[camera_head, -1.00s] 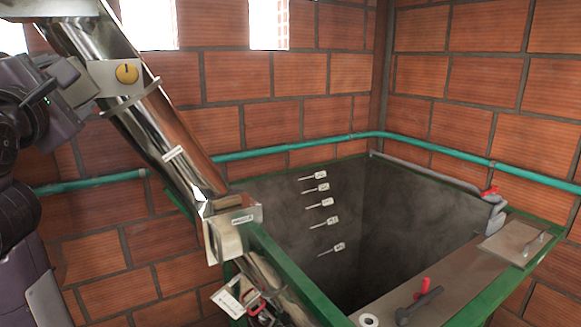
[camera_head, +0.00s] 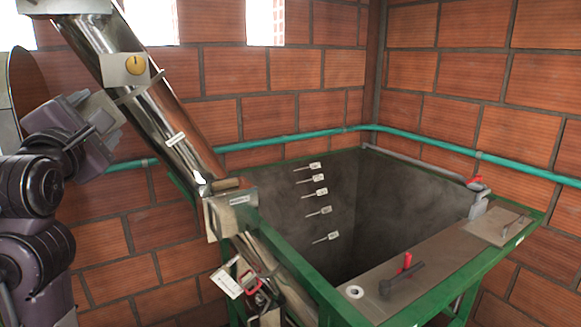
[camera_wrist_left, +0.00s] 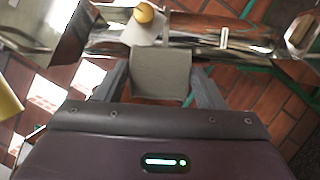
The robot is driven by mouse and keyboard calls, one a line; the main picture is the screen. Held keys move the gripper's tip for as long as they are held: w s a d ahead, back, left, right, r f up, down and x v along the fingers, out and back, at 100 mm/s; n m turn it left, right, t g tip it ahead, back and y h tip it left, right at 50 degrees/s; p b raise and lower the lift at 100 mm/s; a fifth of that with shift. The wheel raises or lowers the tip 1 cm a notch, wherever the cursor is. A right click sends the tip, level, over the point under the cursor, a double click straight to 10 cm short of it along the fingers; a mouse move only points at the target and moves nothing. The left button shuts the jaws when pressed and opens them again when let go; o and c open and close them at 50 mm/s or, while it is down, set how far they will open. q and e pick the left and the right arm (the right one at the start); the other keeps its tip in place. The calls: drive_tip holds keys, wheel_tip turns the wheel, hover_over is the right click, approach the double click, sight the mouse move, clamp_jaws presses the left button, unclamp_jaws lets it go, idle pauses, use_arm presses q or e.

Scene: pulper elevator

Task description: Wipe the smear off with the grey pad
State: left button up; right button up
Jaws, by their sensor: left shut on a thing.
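My left gripper (camera_wrist_left: 157,88) has its two fingers on either side of the grey pad (camera_wrist_left: 161,72) and is shut on it. The pad's flat face shows in the left wrist view, just short of the shiny metal tube (camera_wrist_left: 185,40). In the head view the tube (camera_head: 160,115) slants down from upper left, and my left gripper is beside its left side. Whether the pad touches the tube cannot be told. I cannot make out a smear clearly on the tube, which carries bright reflections. My right gripper is in neither view.
A plate with a yellow round knob (camera_head: 136,64) sticks out from the tube. A metal box (camera_head: 232,208) sits at its foot. A green-framed tank (camera_head: 350,220) stands to the right, with red-handled valves (camera_head: 405,264) on its ledge. A teal pipe (camera_head: 300,137) runs along the brick wall.

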use_arm(q)
drive_tip(key=d+f+m+h+b, duration=0.15)
drive_tip(key=d+f, duration=0.25)
drive_tip(key=f, duration=1)
drive_tip(key=d+f+h+b, duration=0.15)
drive_tip(key=d+f, duration=0.25)
drive_tip(key=f, duration=1)
drive_tip(key=s+d+f+b, duration=0.1)
drive_tip(key=s+d+f, duration=0.1)
drive_tip(key=s+f, duration=0.7)
drive_tip(key=s+d+f+b, duration=0.2)
drive_tip(key=s+f, duration=0.7)
drive_tip(key=f, duration=0.2)
drive_tip(key=shift+s+f, duration=0.3)
drive_tip(key=shift+f, duration=0.05)
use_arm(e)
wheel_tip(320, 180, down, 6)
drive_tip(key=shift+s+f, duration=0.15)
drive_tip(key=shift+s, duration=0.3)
